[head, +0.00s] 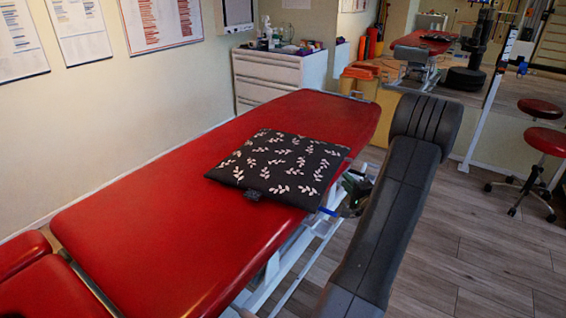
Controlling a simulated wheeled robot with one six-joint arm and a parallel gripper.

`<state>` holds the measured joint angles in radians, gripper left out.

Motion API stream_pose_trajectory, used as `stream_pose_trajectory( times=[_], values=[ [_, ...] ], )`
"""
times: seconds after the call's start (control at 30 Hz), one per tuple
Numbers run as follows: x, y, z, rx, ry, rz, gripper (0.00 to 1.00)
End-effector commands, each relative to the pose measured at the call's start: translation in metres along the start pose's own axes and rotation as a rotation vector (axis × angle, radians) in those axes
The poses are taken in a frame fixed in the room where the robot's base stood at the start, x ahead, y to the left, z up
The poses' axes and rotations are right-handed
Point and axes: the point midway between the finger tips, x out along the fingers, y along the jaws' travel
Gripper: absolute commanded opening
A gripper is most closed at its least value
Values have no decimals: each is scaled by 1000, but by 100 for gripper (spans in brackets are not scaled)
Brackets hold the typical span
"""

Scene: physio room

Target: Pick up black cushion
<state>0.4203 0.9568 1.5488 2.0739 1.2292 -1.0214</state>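The black cushion (278,166) has a white leaf pattern and a small dark tag at its near edge. It lies flat on the red treatment table (160,230), towards the table's right side and far half. One corner reaches the table's right edge. Nothing covers the cushion.
A white drawer cabinet (275,78) with small items stands behind. Red stools (547,141) are at the right. Wooden floor (470,240) is open at the lower right.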

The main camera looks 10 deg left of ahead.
Motion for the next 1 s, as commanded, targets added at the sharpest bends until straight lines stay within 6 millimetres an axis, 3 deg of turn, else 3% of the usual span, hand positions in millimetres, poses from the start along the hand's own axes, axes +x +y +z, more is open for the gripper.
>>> stream_pose_trajectory(
  times=[0.1,0.37,0.67,0.9,1.0],
  values=[
    [17,0,0,-1,-1,0,22],
    [32,1,2,-1,-1,1,22],
    [74,2,6,-2,-2,0,22],
    [77,2,6,-2,0,0,22],
    [76,2,6,-2,0,0,4]
  ],
)
